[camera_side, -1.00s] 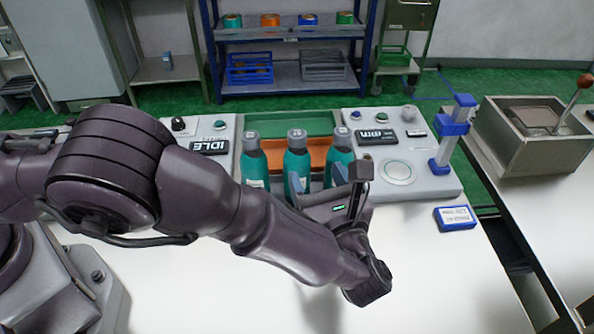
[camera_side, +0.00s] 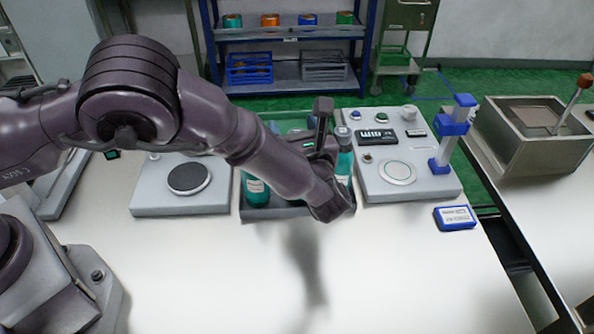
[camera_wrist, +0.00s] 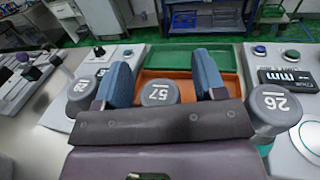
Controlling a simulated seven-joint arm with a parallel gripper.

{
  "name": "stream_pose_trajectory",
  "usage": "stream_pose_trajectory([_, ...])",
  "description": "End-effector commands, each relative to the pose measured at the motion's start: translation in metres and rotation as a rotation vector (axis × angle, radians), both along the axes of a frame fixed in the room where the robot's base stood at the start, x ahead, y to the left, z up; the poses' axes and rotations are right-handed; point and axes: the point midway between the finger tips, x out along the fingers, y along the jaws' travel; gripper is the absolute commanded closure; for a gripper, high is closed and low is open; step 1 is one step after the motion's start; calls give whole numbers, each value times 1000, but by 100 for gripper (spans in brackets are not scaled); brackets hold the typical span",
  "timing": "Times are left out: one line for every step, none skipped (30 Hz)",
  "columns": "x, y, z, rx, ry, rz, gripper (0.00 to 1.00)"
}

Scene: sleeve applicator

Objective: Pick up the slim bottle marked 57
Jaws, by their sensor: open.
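The slim bottle marked 57 shows in the wrist view as a grey cap (camera_wrist: 159,93) with its number upside down. It stands between my gripper's two blue fingers (camera_wrist: 162,76), which are open, with gaps on both sides. Its body is hidden by my gripper. In the side view my gripper (camera_side: 320,146) is at the row of bottles, and my arm hides the middle one. A bottle marked 26 (camera_wrist: 272,106) stands on the right; its teal body also shows in the side view (camera_side: 345,164). A third bottle (camera_wrist: 82,92) stands on the left; its number is hard to read.
The bottles stand in a grey tray (camera_side: 285,212) with green and orange parts behind them. A panel with a round dark pad (camera_side: 189,178) is on the left, and a panel with a pale round pad (camera_side: 397,172) on the right.

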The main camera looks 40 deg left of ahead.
Motion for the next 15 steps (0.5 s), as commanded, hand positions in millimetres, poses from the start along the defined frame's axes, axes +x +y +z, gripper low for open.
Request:
stream_pose_trajectory([0, 0, 0, 0, 0, -1, 36])
stream_pose_trajectory([0, 0, 0, 0, 0, -1, 36])
stream_pose_trajectory([0, 0, 0, 0, 0, -1, 36])
stream_pose_trajectory([0, 0, 0, 0, 0, 0, 36])
stream_pose_trajectory([0, 0, 0, 0, 0, 0, 36])
stream_pose_trajectory([0, 0, 0, 0, 0, 0, 45])
stream_pose_trajectory([0, 0, 0, 0, 0, 0, 52])
stream_pose_trajectory([0, 0, 0, 0, 0, 0, 59])
stream_pose_trajectory([0, 0, 0, 0, 0, 0, 68])
stream_pose_trajectory([0, 0, 0, 0, 0, 0, 75])
stream_pose_trajectory([0, 0, 0, 0, 0, 0, 82])
stream_pose_trajectory([0, 0, 0, 0, 0, 0, 91])
stream_pose_trajectory([0, 0, 0, 0, 0, 0, 98])
stream_pose_trajectory([0, 0, 0, 0, 0, 0, 100])
stream_pose_trajectory([0, 0, 0, 0, 0, 0, 100])
